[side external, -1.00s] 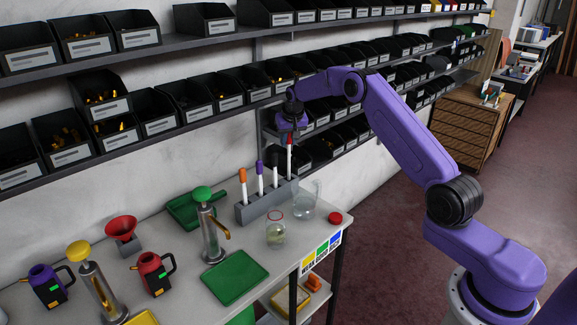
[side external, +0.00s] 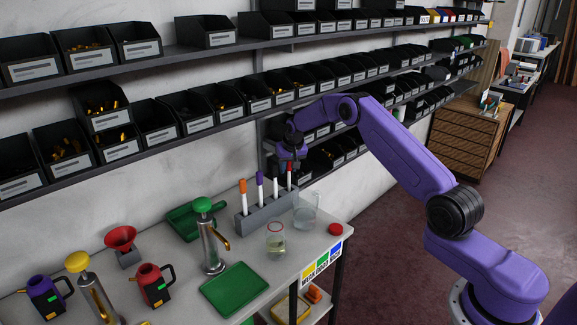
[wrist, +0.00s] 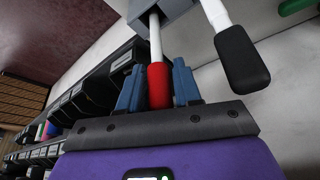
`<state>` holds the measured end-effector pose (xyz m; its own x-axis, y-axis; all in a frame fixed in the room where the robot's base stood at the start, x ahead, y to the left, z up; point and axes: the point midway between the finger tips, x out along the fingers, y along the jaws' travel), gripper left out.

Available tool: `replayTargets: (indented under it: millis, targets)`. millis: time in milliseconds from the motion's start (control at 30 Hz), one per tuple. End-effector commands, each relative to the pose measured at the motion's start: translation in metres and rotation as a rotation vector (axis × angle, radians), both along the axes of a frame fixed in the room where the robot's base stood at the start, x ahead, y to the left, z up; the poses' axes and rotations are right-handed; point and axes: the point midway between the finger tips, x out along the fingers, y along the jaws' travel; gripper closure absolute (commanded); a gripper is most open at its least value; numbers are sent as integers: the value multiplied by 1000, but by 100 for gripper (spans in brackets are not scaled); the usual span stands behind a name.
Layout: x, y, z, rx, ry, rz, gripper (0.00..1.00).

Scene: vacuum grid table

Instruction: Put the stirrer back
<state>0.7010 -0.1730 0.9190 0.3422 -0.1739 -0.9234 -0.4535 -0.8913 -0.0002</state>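The red-topped white stirrer (side external: 289,177) stands upright at the right end of the grey rack (side external: 264,216). In the wrist view its red handle (wrist: 159,86) sits between the blue fingers of my gripper (wrist: 158,88), which appear to press on both sides. The white rod enters a hole in the rack (wrist: 180,12). How deep its lower end sits is hidden. In the side view my gripper (side external: 291,157) is above the rack's right end. Orange-, purple- and black-topped stirrers stand in the same rack; the black handle (wrist: 241,60) is close beside my right finger.
A glass beaker (side external: 305,214) stands right of the rack, with a jar (side external: 276,241) in front and a red lid (side external: 335,229) near the table edge. A green tray (side external: 235,289) and a pump dispenser (side external: 212,250) are to the left. Shelves of black bins are behind.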

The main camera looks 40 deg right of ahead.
Motion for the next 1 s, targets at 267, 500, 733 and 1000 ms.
replayTargets:
  millis: [267, 500, 733, 1000]
  targets:
    - [0, 0, 0, 0, 0, 0, 48]
    - [-2, 1, 11, 0, -1, 0, 48]
    - [-14, 7, 45, 0, -3, -1, 48]
    - [-30, 16, 87, -1, -2, 0, 48]
